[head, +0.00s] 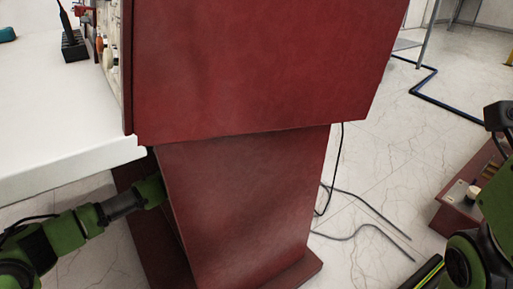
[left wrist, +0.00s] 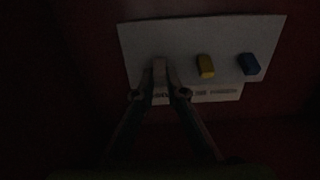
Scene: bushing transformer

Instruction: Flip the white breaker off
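In the left wrist view, which is very dark, a pale panel (left wrist: 222,45) on a dark red surface carries a row of breakers. The white breaker (left wrist: 160,69) is at the left, looking grey in the shade. My left gripper (left wrist: 161,82) reaches up to it, one fingertip on each side. I cannot tell whether the fingers touch it. In the head view my left arm passes under the white tabletop and behind the red cabinet (head: 250,65), which hides the gripper and the breakers. My right arm shows at the right edge; its fingers are not visible.
A yellow breaker (left wrist: 205,66) and a blue breaker (left wrist: 248,64) stand right of the white one. The white table (head: 50,100) is above my left arm. Cables (head: 365,228) lie on the floor. A red box (head: 463,205) stands near my right arm.

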